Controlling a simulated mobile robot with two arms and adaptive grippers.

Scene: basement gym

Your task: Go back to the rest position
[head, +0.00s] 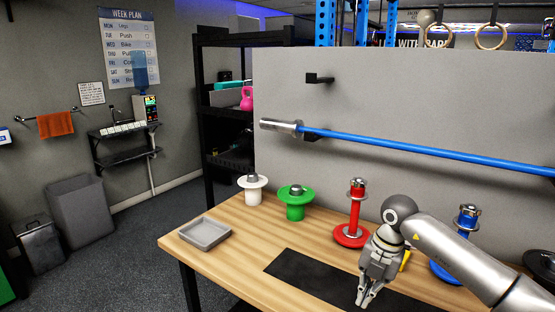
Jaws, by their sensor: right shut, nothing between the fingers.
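My right gripper (363,297) hangs above the dark mat (310,279) on the wooden table, fingers pointing down, shut and empty. Its arm comes in from the lower right. My left gripper is not in the head view. A red spool-like stand (356,220) with a silver top is just behind and left of the gripper. A blue stand (466,228) is partly hidden behind my right arm. Something yellow (406,259) shows just right of the gripper, mostly hidden by it.
The table (222,258) also bears a grey tray (205,233), a white stand (253,190) and a green stand (296,203). A grey panel (420,100) with a blue barbell (400,146) rises behind. The table's left part, around the tray, is mostly clear.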

